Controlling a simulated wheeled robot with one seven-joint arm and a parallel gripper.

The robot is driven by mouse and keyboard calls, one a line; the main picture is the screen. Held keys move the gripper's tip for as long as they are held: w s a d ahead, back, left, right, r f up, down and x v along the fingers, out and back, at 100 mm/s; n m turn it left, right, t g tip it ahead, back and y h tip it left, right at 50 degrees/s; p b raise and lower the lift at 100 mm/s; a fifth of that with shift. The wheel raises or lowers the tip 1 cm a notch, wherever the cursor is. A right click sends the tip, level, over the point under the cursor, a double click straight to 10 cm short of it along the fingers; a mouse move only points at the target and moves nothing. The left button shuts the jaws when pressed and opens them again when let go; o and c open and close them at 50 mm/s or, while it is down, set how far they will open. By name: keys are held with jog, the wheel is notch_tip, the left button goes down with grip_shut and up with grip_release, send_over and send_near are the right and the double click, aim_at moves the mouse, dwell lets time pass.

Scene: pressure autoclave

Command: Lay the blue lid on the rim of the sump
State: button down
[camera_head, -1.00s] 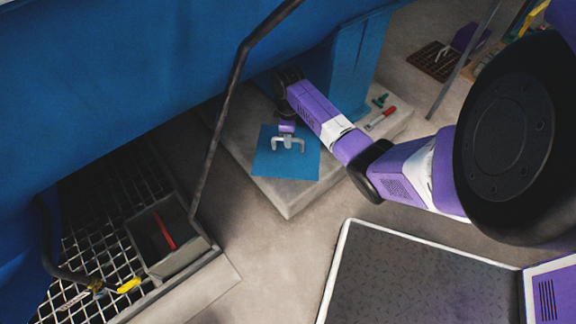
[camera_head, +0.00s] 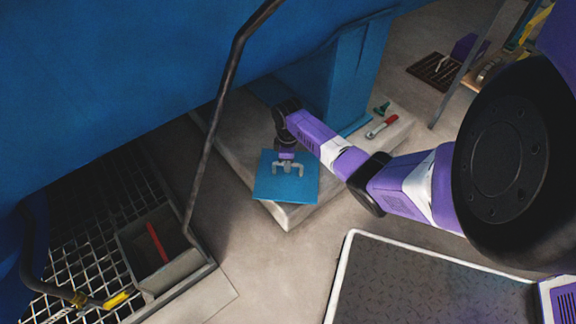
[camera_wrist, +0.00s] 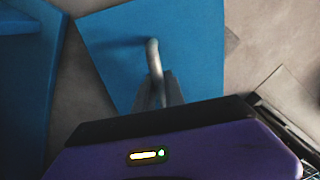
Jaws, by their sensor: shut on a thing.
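The blue lid (camera_head: 268,186) is a flat square plate with a grey handle (camera_head: 287,167). It is over the front corner of the concrete plinth, level or nearly so; its height above the plinth is hard to tell. My gripper (camera_head: 288,162) is shut on the lid's handle. In the wrist view the fingers (camera_wrist: 158,92) close around the handle, with the lid (camera_wrist: 190,40) beyond them. The sump (camera_head: 158,248) is a grey rectangular box with an open top at the lower left, beside the grating. A red bar shows inside it. The lid is apart from the sump, to its right.
A dark bent pipe rail (camera_head: 213,130) rises between the lid and the sump. Metal grating (camera_head: 85,245) lies left of the sump, with a yellow-handled item (camera_head: 117,300) by it. A red-handled tool (camera_head: 382,127) lies on the plinth (camera_head: 235,150). Bare floor separates plinth and sump.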

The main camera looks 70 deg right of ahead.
jog(key=shift+d, duration=0.1)
jog(key=c, duration=1.4)
grip_release()
jog(key=shift+f, duration=0.1)
jog(key=shift+f+b, duration=0.2)
jog(key=shift+b, duration=0.4)
